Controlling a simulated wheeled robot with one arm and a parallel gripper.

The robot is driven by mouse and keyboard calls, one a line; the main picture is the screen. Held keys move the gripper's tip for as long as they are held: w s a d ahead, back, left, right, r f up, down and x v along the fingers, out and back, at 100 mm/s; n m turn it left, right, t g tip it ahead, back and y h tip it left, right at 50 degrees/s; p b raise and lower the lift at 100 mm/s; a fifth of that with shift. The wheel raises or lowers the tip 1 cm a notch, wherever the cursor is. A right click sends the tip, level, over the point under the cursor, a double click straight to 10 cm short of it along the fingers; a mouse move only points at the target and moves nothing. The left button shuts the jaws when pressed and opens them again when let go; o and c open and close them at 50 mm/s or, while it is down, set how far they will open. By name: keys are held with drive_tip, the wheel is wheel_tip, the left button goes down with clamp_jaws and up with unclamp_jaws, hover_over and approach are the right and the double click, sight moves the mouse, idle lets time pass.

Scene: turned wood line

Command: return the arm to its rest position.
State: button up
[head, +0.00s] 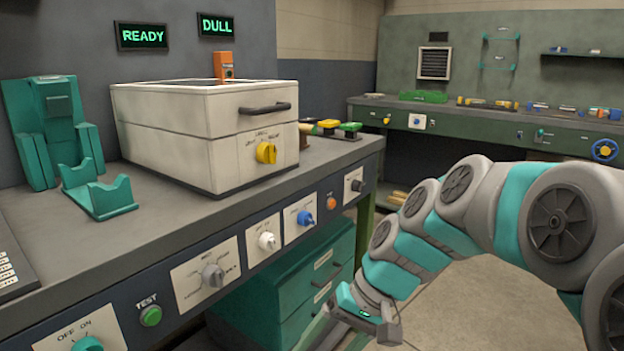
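My arm reaches in from the right edge and bends down in front of the workbench (330,158). My gripper (362,318) is at the low end of the arm, near the bottom of the picture, in front of the green drawer cabinet (285,275). It points downward and its fingertips are not clearly seen, so I cannot tell whether it is open or shut. I see no object held in it.
On the bench stand a white box machine (165,145) with a yellow knob and a teal cradle stand (55,135). Signs above read READY (142,37) and DULL (216,25). A second bench (470,125) is at the back right. Floor shows below my arm.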

drive_tip(key=s+d+f+h, duration=0.2)
drive_tip(key=s+d, duration=0.2)
drive_tip(key=s, duration=0.2)
drive_tip(key=s+d+f+h, duration=0.2)
drive_tip(key=s+d+f, duration=0.1)
drive_tip(key=s+d, duration=0.2)
drive_tip(key=s+d+f+h, duration=0.2)
drive_tip(key=s+d, duration=0.2)
drive_tip(key=s, duration=0.3)
drive_tip(key=shift+s+d+f+g, duration=0.25)
drive_tip(key=shift+s+f+g, duration=0.05)
drive_tip(key=shift+f+g, duration=0.1)
